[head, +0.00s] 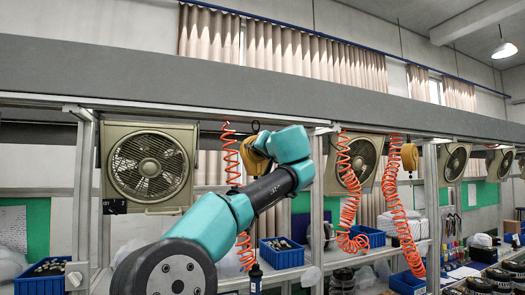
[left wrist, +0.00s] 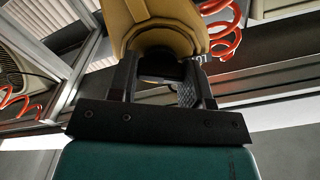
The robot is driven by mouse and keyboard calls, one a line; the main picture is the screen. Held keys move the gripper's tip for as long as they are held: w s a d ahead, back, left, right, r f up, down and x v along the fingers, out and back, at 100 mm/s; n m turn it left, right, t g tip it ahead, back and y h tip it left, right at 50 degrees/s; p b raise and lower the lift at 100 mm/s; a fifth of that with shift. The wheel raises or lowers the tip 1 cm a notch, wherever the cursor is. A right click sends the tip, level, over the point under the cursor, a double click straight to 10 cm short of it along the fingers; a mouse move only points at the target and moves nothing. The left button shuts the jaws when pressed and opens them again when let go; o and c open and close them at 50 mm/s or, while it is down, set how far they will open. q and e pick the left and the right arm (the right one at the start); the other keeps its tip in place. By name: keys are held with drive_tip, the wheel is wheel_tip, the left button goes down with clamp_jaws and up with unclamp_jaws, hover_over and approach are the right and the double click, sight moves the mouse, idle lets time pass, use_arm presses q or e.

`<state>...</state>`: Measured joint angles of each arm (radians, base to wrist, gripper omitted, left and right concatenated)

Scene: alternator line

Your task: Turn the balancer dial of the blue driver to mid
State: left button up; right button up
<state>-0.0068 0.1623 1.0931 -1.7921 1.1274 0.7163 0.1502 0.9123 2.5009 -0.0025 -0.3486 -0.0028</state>
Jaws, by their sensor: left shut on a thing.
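A yellow balancer (head: 255,158) hangs from the overhead rail in the head view, partly hidden behind my teal left arm. In the left wrist view its rounded yellow housing (left wrist: 165,22) fills the top middle. My left gripper (left wrist: 164,66) is right at the housing's end, its two dark fingers on either side of a dark dial (left wrist: 160,70), shut on it. The dial's markings cannot be read. A dark driver (head: 256,277) hangs upright below this balancer; its colour is not clear. My right gripper is out of view.
A second yellow balancer (head: 409,157) hangs further right, with orange coiled hoses (head: 397,200) nearby. A fan (head: 148,166) stands behind at left. Blue bins (head: 281,252) sit on the shelf below. A metal post (head: 317,200) stands just right of my arm.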

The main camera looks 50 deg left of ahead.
use_arm(q)
drive_tip(key=shift+c, duration=1.1)
drive_tip(key=shift+m, duration=0.4)
drive_tip(key=m, duration=1.1)
drive_tip(key=o, duration=0.9)
drive_tip(key=shift+f, duration=0.1)
